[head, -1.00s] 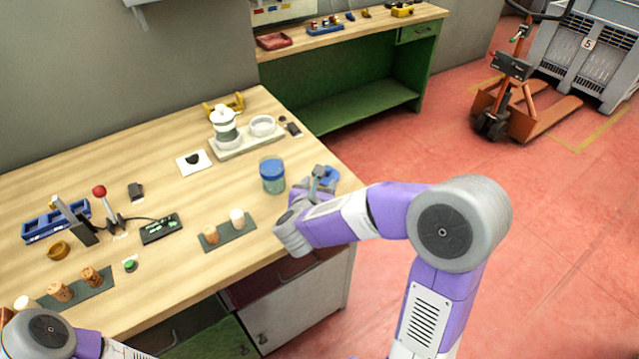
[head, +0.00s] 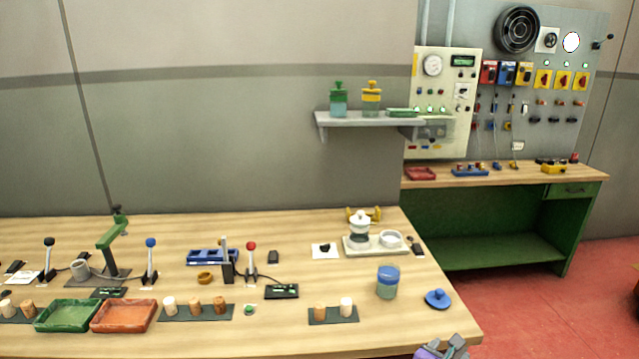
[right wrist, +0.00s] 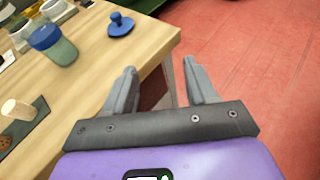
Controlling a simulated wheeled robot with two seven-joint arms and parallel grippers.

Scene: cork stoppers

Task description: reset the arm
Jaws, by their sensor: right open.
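My right gripper (right wrist: 160,88) is open and empty in the right wrist view, its two grey fingers apart by the table's right edge. In the head view my right gripper (head: 452,347) shows only in part at the bottom edge, near the table's front right corner. My left gripper is not in view. Two cork stoppers (head: 320,312) stand on a dark mat (head: 333,321) to the left of the right gripper. Several more stoppers (head: 194,306) stand on another dark mat further left.
A jar with a blue lid (head: 387,282) and a blue knobbed lid (head: 437,299) are near the table's right end. Green (head: 68,316) and orange (head: 124,317) trays lie at the left. Open red floor (head: 560,320) is right of the table (head: 380,340).

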